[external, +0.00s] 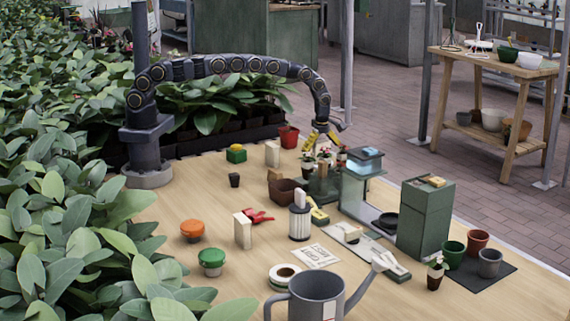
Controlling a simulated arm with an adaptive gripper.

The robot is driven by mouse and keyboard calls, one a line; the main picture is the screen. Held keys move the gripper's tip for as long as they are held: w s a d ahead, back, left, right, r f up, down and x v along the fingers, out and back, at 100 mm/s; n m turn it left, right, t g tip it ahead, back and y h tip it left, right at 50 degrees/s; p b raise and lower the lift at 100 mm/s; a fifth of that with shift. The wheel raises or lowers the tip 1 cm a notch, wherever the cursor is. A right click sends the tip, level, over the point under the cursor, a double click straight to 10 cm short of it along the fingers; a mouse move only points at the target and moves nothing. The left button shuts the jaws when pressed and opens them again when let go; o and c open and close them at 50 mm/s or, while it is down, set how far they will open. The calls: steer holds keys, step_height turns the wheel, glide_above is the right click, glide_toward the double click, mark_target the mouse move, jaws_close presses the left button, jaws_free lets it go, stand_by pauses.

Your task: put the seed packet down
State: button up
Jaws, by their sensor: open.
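My gripper (322,143) is open, at the far side of the wooden table, with its yellow-marked fingers pointing down. It is just above small potted plants (325,163) in a dark tray, and I cannot tell whether it touches them. No seed packet can be made out for certain. A pale upright box or packet (242,231) stands left of the table's middle, and a similar pale one (272,154) stands farther back. A flat white printed sheet or packet (315,256) lies nearer the front. I see nothing clearly held between the fingers.
A green machine (425,220) stands right of the plant tray. A grey watering can (318,297) is at the front. Bare wood (160,225) shows at left.

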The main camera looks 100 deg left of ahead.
mark_target(321, 141)
step_height(321, 141, up, 12)
stand_by(0.4)
steer(key=s+d+r+m+h, duration=0.1)
steer(key=s+d+r+m, duration=0.4)
steer(key=d+r+m, duration=0.4)
steer(key=s+d+r+m+h, duration=0.1)
steer(key=s+d+r+m, duration=0.45)
steer(key=d, duration=0.55)
steer(key=s+d+m+y, duration=0.1)
steer(key=s+m, duration=0.5)
steer(key=s, duration=0.8)
steer(key=s+d+m+g, duration=0.1)
steer(key=s+d+m, duration=0.3)
steer(key=s, duration=1.1)
steer(key=m, duration=0.2)
steer(key=shift+s+r+m+g+y, duration=0.2)
steer(key=shift+r+m+g+y, duration=0.1)
steer(key=shift+m+y, duration=0.1)
